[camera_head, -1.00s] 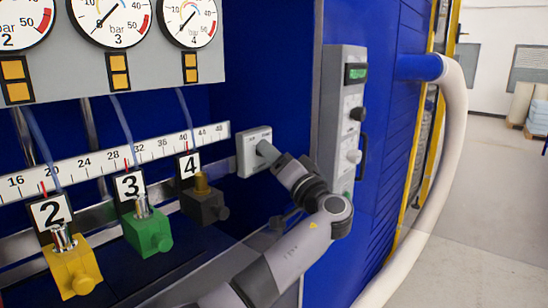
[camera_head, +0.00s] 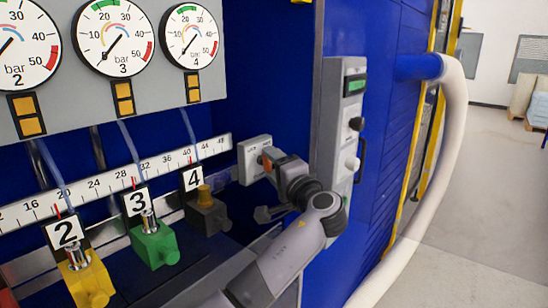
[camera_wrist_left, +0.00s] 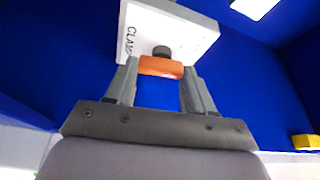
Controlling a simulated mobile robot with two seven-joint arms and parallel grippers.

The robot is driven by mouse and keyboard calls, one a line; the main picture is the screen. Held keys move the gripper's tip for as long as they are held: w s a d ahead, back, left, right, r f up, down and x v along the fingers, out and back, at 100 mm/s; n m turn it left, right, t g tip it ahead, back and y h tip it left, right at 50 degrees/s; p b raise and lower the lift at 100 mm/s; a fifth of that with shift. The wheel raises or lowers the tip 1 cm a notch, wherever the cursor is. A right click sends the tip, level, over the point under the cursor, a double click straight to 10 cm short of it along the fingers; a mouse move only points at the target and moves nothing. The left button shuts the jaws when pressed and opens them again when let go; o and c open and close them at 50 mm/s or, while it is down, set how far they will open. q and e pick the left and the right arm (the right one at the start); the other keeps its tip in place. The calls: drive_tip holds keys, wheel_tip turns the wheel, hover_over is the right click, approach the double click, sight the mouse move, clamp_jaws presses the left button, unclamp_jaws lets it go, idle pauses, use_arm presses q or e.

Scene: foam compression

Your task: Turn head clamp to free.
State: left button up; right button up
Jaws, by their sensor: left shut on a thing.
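The clamp switch is a pale box on the blue wall, right of the number scale (camera_head: 244,160). Its plate in the left wrist view (camera_wrist_left: 140,32) carries lettering that reads "CLAMP", partly cut short. An orange handle (camera_wrist_left: 161,67) sticks out on a dark stub from the plate. My left gripper (camera_wrist_left: 161,75) has one finger on each side of the handle and is shut on it. In the head view my left gripper (camera_head: 276,160) is at the front of the box, with a bit of orange showing. My right gripper is not in view.
A grey control panel (camera_head: 328,130) with knobs and a green display stands just right of my left wrist. Yellow, green and dark numbered blocks (camera_head: 155,245) sit on a rail at left, below the gauges (camera_head: 114,38). A thick white hose (camera_head: 455,160) hangs at right.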

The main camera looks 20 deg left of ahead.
use_arm(q)
drive_tip(key=m+g, duration=0.1)
drive_tip(key=m, duration=0.1)
drive_tip(key=m+h, duration=0.1)
drive_tip(key=m, duration=0.2)
drive_tip(key=shift+r+g, duration=0.15)
drive_tip(key=shift+g, duration=0.25)
drive_tip(key=m+g+h, duration=0.1)
drive_tip(key=m, duration=0.2)
drive_tip(key=shift+m+g, duration=0.4)
drive_tip(key=o, duration=1)
drive_tip(key=shift+o, duration=0.2)
drive_tip(key=b+v, duration=0.1)
drive_tip(key=v, duration=0.6)
drive_tip(key=shift+d+r, duration=0.1)
drive_tip(key=shift+d, duration=0.05)
